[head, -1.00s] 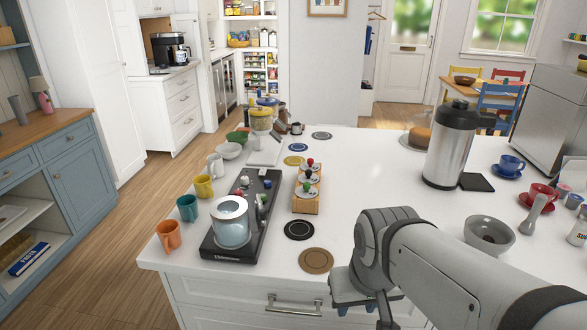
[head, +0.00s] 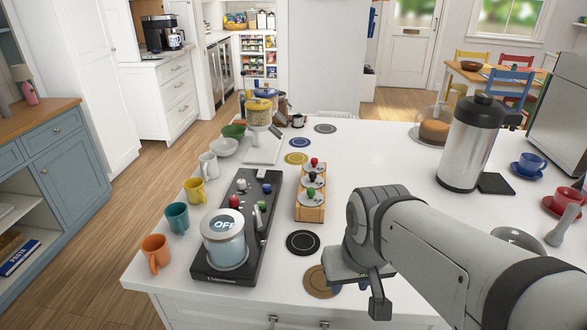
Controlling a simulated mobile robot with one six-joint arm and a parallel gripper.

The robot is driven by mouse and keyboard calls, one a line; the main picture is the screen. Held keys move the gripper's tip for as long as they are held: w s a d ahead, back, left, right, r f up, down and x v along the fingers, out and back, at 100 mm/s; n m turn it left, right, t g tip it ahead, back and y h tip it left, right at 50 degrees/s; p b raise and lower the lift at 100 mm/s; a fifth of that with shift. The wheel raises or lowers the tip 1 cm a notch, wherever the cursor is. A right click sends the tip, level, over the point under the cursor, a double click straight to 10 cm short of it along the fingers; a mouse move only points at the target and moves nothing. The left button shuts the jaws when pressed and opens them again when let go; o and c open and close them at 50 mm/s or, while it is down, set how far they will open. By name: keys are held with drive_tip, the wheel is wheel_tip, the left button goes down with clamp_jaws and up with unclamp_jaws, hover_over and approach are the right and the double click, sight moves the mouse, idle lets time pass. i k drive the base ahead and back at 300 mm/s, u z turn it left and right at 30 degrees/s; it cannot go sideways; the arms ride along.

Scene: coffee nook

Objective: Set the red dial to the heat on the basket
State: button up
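The red dial (head: 234,202) is a small knob on a long black appliance (head: 236,278) on the counter in the head view. It stands just behind a glass basket (head: 226,252) with a pale round top reading "OFF". The basket partly hides the dial's surroundings.
Orange, teal, yellow and white mugs (head: 177,218) line the appliance's left side. A wooden rack with knobbed lids (head: 310,205) stands to its right. Coasters (head: 303,243) lie in front of the rack. A steel airpot (head: 466,145) stands at right. The middle counter is clear.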

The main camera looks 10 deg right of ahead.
sight(233, 200)
drive_tip(key=z, duration=1.2)
drive_tip(key=k, duration=1)
drive_tip(key=u, duration=1.25)
drive_tip(key=i, duration=1)
drive_tip(key=u, duration=0.05)
